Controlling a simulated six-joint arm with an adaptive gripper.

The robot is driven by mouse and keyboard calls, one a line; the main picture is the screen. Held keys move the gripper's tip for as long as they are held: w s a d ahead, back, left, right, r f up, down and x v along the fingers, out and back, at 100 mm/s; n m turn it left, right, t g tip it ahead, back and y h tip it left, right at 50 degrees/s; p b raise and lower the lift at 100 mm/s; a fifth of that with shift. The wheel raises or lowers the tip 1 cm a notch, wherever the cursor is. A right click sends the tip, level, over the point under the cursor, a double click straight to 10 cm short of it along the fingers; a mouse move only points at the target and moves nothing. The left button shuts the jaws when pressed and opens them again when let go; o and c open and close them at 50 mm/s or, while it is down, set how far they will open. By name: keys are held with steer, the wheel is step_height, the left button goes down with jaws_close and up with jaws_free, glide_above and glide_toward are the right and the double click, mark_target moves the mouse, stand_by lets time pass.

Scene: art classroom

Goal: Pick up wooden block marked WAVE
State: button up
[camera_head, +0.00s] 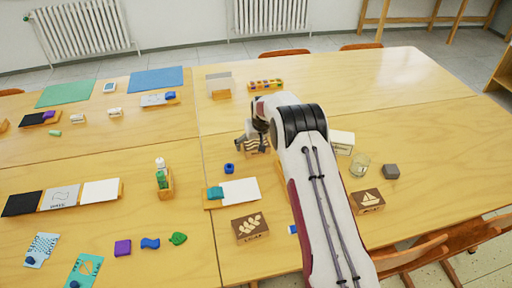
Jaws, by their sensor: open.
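A light wooden block with dark wavy lines (252,147), which looks like the WAVE block, is on the table near the middle. My gripper (251,143) is at this block, covering part of it. The gripper is open. I cannot tell whether the fingers touch the block or stand just above it. Two other marked blocks are nearby: a brown one with a leaf picture (250,227) at the front and a brown one with a boat picture (367,201) to the right of my arm.
A blue ring-like piece (229,169) lies left of and below the gripper. A wooden tray with white paper (238,191) is in front. A glass (360,165) and a dark grey block (391,171) stand to the right. The far right of the table is clear.

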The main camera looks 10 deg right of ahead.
mark_target(256, 143)
stand_by(0.5)
steer(key=c, duration=1.3)
steer(key=shift+r, duration=5)
